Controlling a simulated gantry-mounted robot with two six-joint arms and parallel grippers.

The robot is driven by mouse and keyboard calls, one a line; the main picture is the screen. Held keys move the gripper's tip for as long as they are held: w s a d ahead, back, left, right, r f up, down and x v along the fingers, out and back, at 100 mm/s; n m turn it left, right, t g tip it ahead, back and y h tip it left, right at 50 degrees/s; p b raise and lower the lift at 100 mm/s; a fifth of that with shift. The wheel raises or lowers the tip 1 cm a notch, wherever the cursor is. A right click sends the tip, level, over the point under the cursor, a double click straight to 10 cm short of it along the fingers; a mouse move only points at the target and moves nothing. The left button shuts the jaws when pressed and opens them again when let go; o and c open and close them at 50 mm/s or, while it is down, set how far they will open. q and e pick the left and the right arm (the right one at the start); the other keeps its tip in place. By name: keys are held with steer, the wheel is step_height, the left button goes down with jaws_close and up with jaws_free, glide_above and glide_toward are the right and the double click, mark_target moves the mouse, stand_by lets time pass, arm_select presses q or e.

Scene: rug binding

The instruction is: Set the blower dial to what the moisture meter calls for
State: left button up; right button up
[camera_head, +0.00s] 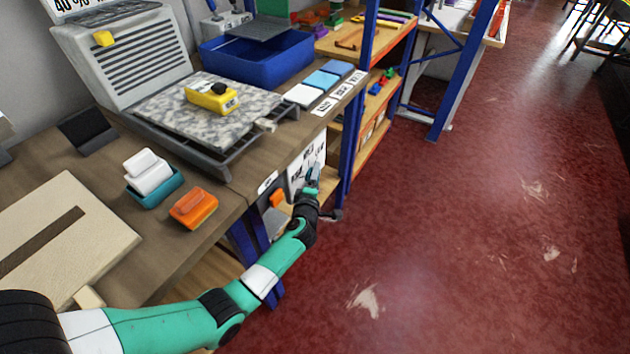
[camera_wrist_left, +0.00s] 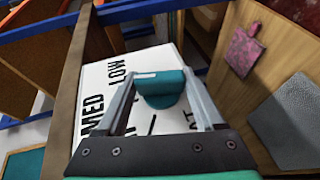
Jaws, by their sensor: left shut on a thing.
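The blower dial is a teal knob (camera_wrist_left: 165,92) on a white panel (camera_head: 306,160) on the front of the bench. In the left wrist view the panel (camera_wrist_left: 98,76) reads MED and LOW; other lettering is partly hidden. My left gripper (camera_head: 313,184) is at the panel, its fingers (camera_wrist_left: 160,86) on either side of the knob and closed on it. The knob's pointer direction cannot be made out. The yellow moisture meter (camera_head: 212,97) lies on a grey mottled rug piece (camera_head: 165,112); its reading is too small to read. My right gripper is out of view.
A grey louvred unit (camera_head: 130,60) stands behind the rug piece. An orange block (camera_head: 194,208), a white-and-teal block (camera_head: 150,175) and a blue bin (camera_head: 258,60) sit on the bench. A partly visible sign (camera_head: 75,6) shows 40%. Red floor (camera_head: 450,240) is clear at right.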

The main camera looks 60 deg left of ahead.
arm_select(q)
steer(key=shift+f+t+y+b, duration=0.5)
steer(key=shift+y+b, duration=0.1)
steer(key=shift+b, duration=0.45)
steer(key=shift+r+n+b, duration=0.15)
steer(key=shift+n+b, duration=0.15)
steer(key=shift+b, duration=0.05)
steer(key=shift+r+t+y, duration=0.15)
steer(key=shift+t+y, duration=0.45)
steer(key=shift+n+t+y, duration=0.3)
steer(key=shift+n+y, duration=0.1)
steer(key=shift+n, duration=0.1)
steer(key=o, duration=1.4)
steer(key=shift+r, duration=0.1)
